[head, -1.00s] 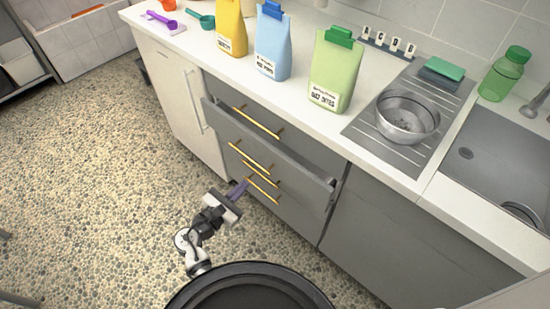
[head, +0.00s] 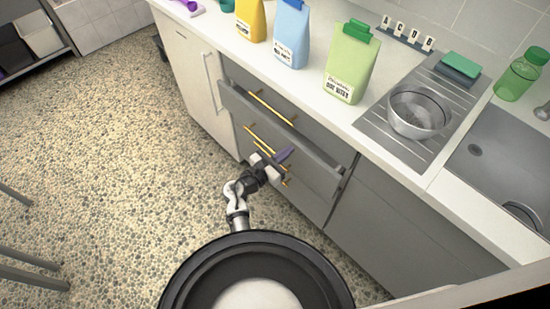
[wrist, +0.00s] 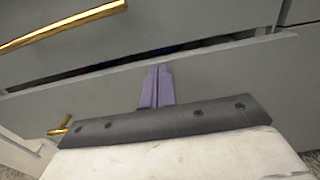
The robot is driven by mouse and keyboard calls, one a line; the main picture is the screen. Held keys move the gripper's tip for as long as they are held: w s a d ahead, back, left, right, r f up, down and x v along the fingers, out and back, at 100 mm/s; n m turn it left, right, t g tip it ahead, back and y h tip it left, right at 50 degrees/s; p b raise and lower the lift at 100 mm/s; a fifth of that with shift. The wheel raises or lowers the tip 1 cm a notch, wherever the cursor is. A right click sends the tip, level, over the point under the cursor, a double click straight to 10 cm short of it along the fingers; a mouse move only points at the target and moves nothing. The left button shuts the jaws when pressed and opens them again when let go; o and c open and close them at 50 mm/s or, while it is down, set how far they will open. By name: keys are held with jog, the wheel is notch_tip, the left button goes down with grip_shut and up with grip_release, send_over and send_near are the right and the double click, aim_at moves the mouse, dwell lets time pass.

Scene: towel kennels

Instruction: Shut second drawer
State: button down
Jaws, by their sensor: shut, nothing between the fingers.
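The second drawer (head: 310,160) stands part-way out from the grey cabinet, below the closed top drawer (head: 262,97). Its gold handle (head: 264,139) is on the front face. In the wrist view, the drawer's front (wrist: 215,78) fills the middle, with a dark gap above its upper edge.
Lower drawer handles are partly hidden behind my gripper. The counter above holds a yellow bag (head: 250,20), a blue bag (head: 291,35), a green bag (head: 351,65) and a metal bowl (head: 419,111). The pebbled floor (head: 130,150) left of the cabinet is clear.

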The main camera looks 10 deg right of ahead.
jog(key=shift+w+d, duration=0.25)
jog(key=shift+d, duration=0.2)
jog(key=shift+x, duration=1.2)
